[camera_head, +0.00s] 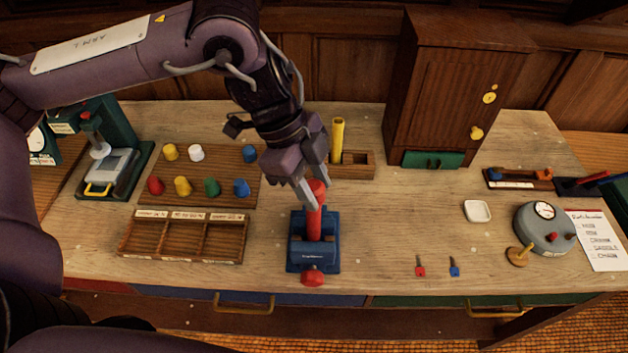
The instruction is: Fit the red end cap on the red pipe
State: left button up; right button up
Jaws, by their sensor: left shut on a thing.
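The red pipe (314,222) stands upright in a blue vise (299,252) near the middle of the bench. My left gripper (312,192) comes down from above at the pipe's top, with its fingers shut on the red end cap (317,187). The cap is wider than the pipe and lines up with its top end. The fingers partly cover it, and I cannot tell whether it is seated or only touching. My right gripper is not in view.
A board (222,160) holds several coloured caps, including another red one (155,185). An empty divided tray (183,240) lies in front of it. A yellow pipe (337,138) stands in a wooden rack behind the vise. A cabinet (448,90) stands behind. Bench right of the vise is mostly clear.

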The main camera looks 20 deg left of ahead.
pick_arm(q)
jog(key=shift+f+b, duration=0.55)
jog(key=shift+f, duration=0.35)
jog(key=o, duration=1.1)
jog(key=shift+c, duration=0.2)
jog(key=v, duration=0.6)
jog(key=shift+a+r, duration=0.15)
jog(key=shift+r, duration=0.2)
jog(key=shift+a+r, duration=0.2)
jog(key=shift+r, duration=0.3)
